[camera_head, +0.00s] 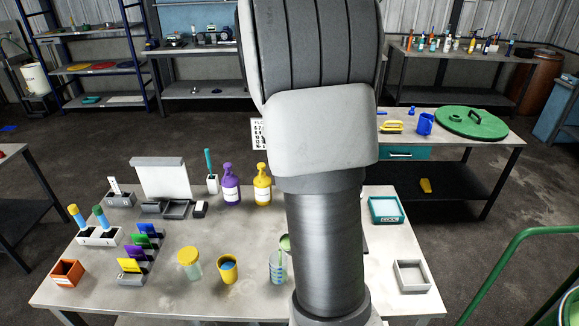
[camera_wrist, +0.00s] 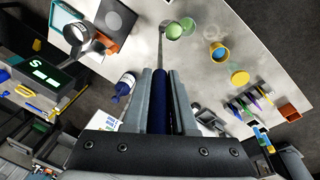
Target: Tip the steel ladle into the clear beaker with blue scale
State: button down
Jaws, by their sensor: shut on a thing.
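My gripper (camera_wrist: 165,75) is shut on the dark blue handle of the steel ladle (camera_wrist: 161,45), whose thin shaft runs away from the fingers over the table. The ladle's bowl, with green in it, shows at the shaft's far end in the wrist view. In the head view the green bowl (camera_head: 285,242) is at the mouth of the clear beaker with blue scale (camera_head: 278,268), partly overlapping it. The beaker stands upright on the table. My arm hides the gripper and most of the ladle in the head view. I cannot tell how far the bowl is tilted.
A yellow cup with blue contents (camera_head: 228,269) and a yellow-lidded jar (camera_head: 190,263) stand left of the beaker. Purple (camera_head: 231,187) and yellow (camera_head: 262,187) bottles stand behind. A metal pot (camera_wrist: 85,42) is left of the ladle in the wrist view.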

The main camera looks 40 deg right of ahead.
jog(key=a+f+h+b, duration=0.1)
jog(key=a+h+b, duration=0.2)
jog(key=a+b, duration=0.4)
jog(key=shift+s+a+b, duration=0.25)
jog(key=shift+a+b, duration=0.1)
jog(key=shift+a, duration=0.55)
dwell(1.4)
jog(key=a+f+h+b, duration=0.3)
jog(key=a+b, duration=0.3)
jog(key=a, duration=0.2)
jog(key=shift+s+f+t+h+b, duration=0.15)
jog(key=shift+s+t+h+b, duration=0.15)
jog(key=shift+h+b, duration=0.1)
dwell(1.7)
jog(key=a+f+h+b, duration=0.2)
jog(key=a+f+b, duration=0.1)
jog(key=a+b, duration=0.1)
jog(key=shift+a+f, duration=0.25)
jog(key=shift+a, duration=0.2)
dwell(1.2)
